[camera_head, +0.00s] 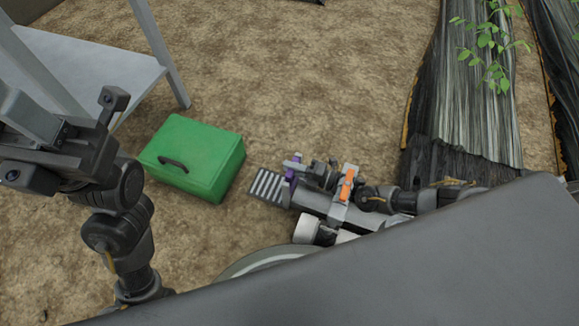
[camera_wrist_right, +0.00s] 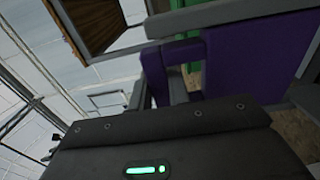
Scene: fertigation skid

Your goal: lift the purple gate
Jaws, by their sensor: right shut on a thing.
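The purple gate (camera_head: 291,173) is small in the head view, a narrow purple strip beside a grey slatted grille. It fills much of the upper right of the right wrist view as a flat purple panel (camera_wrist_right: 252,58) with a purple part at its left edge. My right gripper (camera_head: 303,168) is at the gate and shut on it; its fingers are partly hidden in both views. My left gripper (camera_head: 92,132) is raised at the left of the head view, away from the gate; its jaw gap is not clear.
The slatted grille (camera_head: 268,186) and an orange part (camera_head: 347,184) are close to my right gripper. A green box (camera_head: 193,157) with a dark handle lies on the soil to the left. A grey-white table (camera_head: 90,62) stands upper left. A plastic-covered bed (camera_head: 465,90) runs along the right.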

